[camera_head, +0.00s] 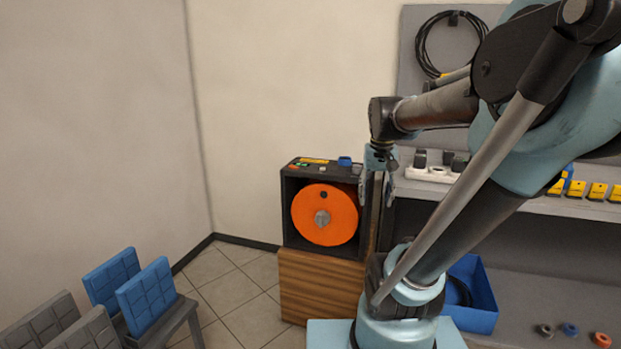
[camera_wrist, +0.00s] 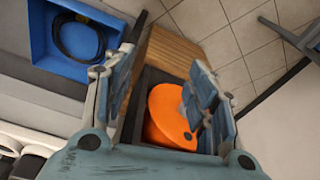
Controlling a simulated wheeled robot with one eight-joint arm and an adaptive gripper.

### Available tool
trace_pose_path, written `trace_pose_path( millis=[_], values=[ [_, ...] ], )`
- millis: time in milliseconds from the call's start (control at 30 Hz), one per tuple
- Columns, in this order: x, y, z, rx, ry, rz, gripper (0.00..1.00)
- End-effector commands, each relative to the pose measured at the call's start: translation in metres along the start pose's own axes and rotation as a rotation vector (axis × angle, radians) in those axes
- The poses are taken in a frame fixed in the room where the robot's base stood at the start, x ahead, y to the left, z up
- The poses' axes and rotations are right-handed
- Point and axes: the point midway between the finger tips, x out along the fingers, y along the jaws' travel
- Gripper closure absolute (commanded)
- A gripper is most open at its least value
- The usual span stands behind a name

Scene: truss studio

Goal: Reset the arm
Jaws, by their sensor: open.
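My gripper (camera_head: 377,190) points down in the head view, beside the right side of a dark open-fronted box. In the wrist view my gripper (camera_wrist: 160,100) shows two fingers spread apart with nothing between them. The box and its orange reel lie beyond the fingers there. My arm reaches in from the upper right of the head view and hides part of the shelf.
The dark box (camera_head: 285,215) holds an orange reel (camera_head: 313,229) and stands on a wooden cabinet (camera_head: 318,287). A blue bin (camera_head: 478,318) sits at lower right. A shelf (camera_head: 560,207) carries a power strip (camera_head: 428,176). Blue panels (camera_head: 146,298) stand at lower left.

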Motion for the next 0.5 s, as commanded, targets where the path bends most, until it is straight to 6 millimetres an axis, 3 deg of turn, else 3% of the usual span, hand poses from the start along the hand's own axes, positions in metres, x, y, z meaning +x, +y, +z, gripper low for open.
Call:
trace_pose_path(
  millis=[100, 300, 500],
  values=[
    [0.022, 0.003, 0.035, -0.025, 0.015, -0.001, 0.48],
    [0.062, 0.008, 0.086, -0.067, 0.038, -0.002, 0.48],
    [0.096, 0.012, 0.121, -0.1, 0.056, -0.002, 0.48]
  ],
)
